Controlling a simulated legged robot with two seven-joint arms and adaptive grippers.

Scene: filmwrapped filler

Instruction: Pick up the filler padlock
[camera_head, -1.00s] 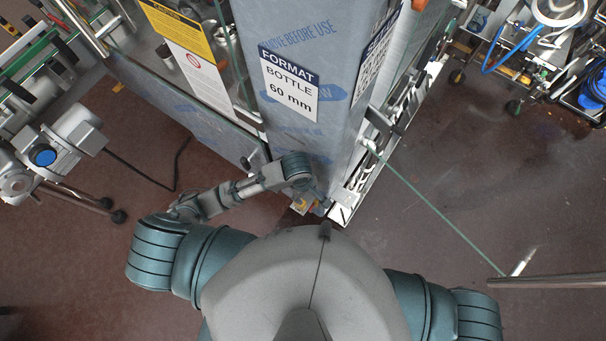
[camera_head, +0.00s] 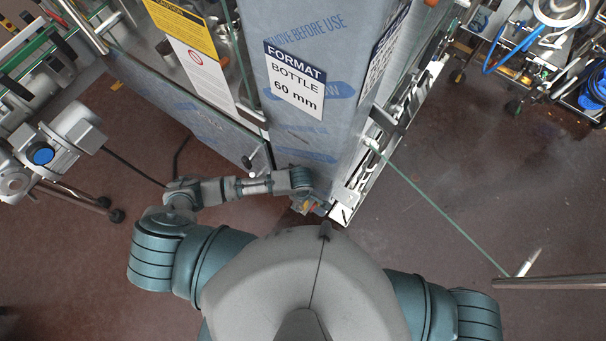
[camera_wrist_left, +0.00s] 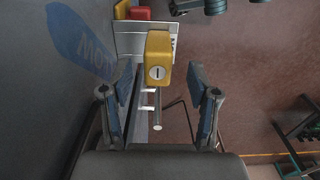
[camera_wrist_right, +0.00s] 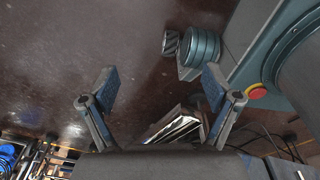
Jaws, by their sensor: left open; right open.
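A yellow padlock (camera_wrist_left: 158,62) with a round silver keyhole shows in the left wrist view, in front of a metal bracket (camera_wrist_left: 127,38). Another yellow piece (camera_wrist_left: 121,9) and a red one (camera_wrist_left: 140,13) sit at the bracket's top. My left gripper (camera_wrist_left: 160,80) is open, its fingers apart on either side of the padlock's lower part; no contact shows. In the head view my left arm reaches the foot of the wrapped machine, where the padlock is too small to make out. My right gripper (camera_wrist_right: 158,78) is open and empty over the dark floor.
The blue-grey wrapped machine column (camera_head: 310,125) with a "FORMAT BOTTLE 60 mm" label stands directly ahead. A silver rail (camera_head: 390,125) runs up its right side. A cart (camera_head: 540,45) with hoses is at the upper right. Floor (camera_head: 460,180) at right is mostly clear.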

